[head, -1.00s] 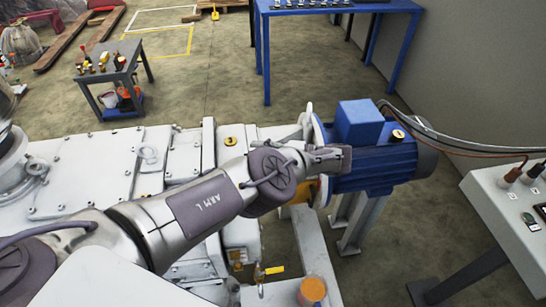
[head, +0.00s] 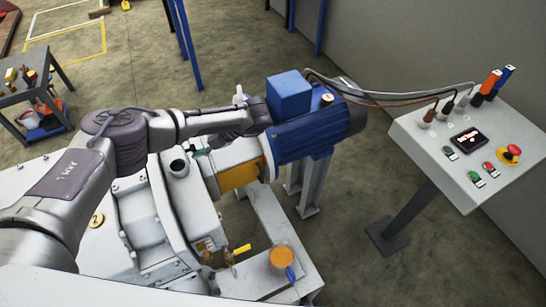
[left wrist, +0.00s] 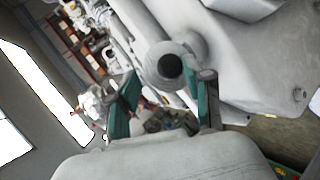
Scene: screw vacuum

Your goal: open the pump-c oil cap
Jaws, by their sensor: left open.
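A pale round filler neck (head: 178,166) stands up from the grey pump, with a dark circle on top. It also shows in the left wrist view (left wrist: 154,70), just beyond the fingers. I cannot tell whether the dark circle is a black cap or an open hole. My left gripper (head: 202,150) is to the right of the neck in the head view, partly hidden by its own arm. In the left wrist view my left gripper (left wrist: 168,88) has its two teal fingers apart, with nothing held between them. My right gripper is not in view.
A blue motor (head: 315,130) sits right of the gripper. A cup of orange liquid (head: 281,260) stands on the pump frame near a yellow valve handle (head: 242,249). A control panel (head: 425,150) with cables is at right. A small tool cart (head: 20,98) stands at far left.

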